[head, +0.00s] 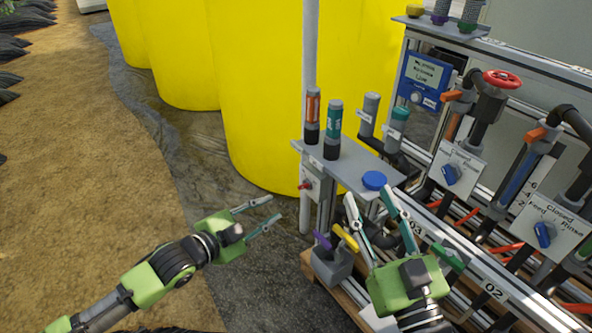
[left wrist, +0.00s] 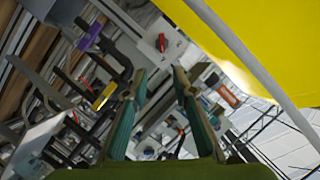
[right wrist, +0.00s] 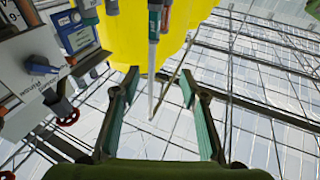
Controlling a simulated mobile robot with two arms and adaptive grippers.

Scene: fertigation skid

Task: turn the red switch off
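The red switch (head: 305,186) is a small red handle on a pale plate, on the side of the stand under the grey shelf. It also shows in the left wrist view (left wrist: 162,42), beyond and between the fingertips, near the top. My left gripper (head: 272,211) is open and empty, left of the switch and apart from it. Its two fingers also show in the left wrist view (left wrist: 160,75). My right gripper (head: 368,195) is open and empty in front of the shelf, near the blue round cap; its fingers show in the right wrist view (right wrist: 160,75).
The grey shelf (head: 345,165) carries orange- and green-labelled probes (head: 312,115) and a blue cap (head: 374,180). A grey post (head: 308,70) and yellow tanks (head: 265,100) stand behind. The ground at left is open.

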